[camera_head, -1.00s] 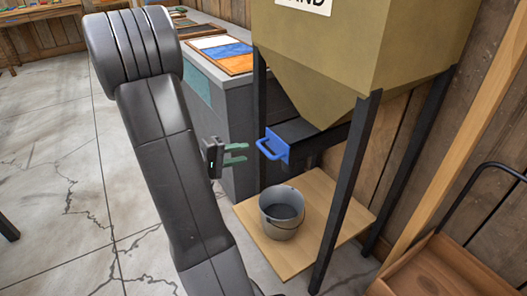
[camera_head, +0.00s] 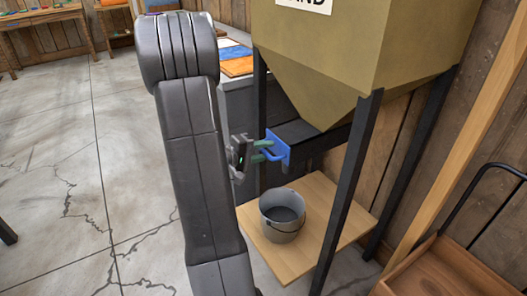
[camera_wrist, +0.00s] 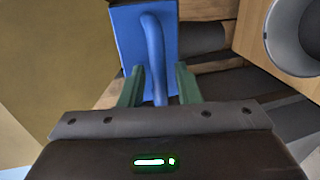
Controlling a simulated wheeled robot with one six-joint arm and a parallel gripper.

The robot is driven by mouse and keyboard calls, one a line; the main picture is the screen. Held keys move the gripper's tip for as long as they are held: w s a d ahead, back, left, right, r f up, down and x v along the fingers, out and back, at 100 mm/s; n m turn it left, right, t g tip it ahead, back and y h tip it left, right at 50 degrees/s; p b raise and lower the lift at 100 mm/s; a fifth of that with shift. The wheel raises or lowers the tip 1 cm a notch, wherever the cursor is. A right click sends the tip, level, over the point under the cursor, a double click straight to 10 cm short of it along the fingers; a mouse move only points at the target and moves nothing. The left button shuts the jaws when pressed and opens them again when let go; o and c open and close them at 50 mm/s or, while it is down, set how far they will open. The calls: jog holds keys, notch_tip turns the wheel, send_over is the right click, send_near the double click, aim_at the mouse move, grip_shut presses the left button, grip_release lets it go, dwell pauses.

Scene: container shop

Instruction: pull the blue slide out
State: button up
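The blue slide (camera_head: 279,147) is a blue plate with a looped handle, set at the mouth of the chute under the sand hopper (camera_head: 345,50). My gripper (camera_head: 262,151) is at the handle, its green fingers reaching toward the plate. In the wrist view the blue handle (camera_wrist: 154,50) runs down between the two green fingers (camera_wrist: 158,88). A small gap shows on each side of the handle, so the fingers are apart and around it, not closed on it. The handle's near end is hidden behind the gripper body.
A grey bucket (camera_head: 283,213) stands on a wooden board (camera_head: 322,230) below the chute. Dark hopper legs (camera_head: 345,190) stand close to the right. A wooden cart (camera_head: 440,272) is at the lower right. Open concrete floor (camera_head: 50,150) lies to the left.

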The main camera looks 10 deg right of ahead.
grip_shut()
jog(key=f+b+v, duration=0.1)
jog(key=b+v, duration=0.1)
jog(key=v, duration=0.5)
jog(key=shift+a+f+b, duration=0.2)
jog(key=shift+f+b, duration=0.1)
grip_release()
jog(key=shift+s+a, duration=0.1)
jog(key=shift+a, duration=0.05)
jog(key=shift+a, duration=0.1)
jog(key=p+v, duration=0.3)
jog(key=v, duration=1)
jog(key=shift+a, duration=0.35)
jog(key=shift+s+d+r, duration=0.1)
jog(key=b+x, duration=0.3)
jog(key=x, duration=1.1)
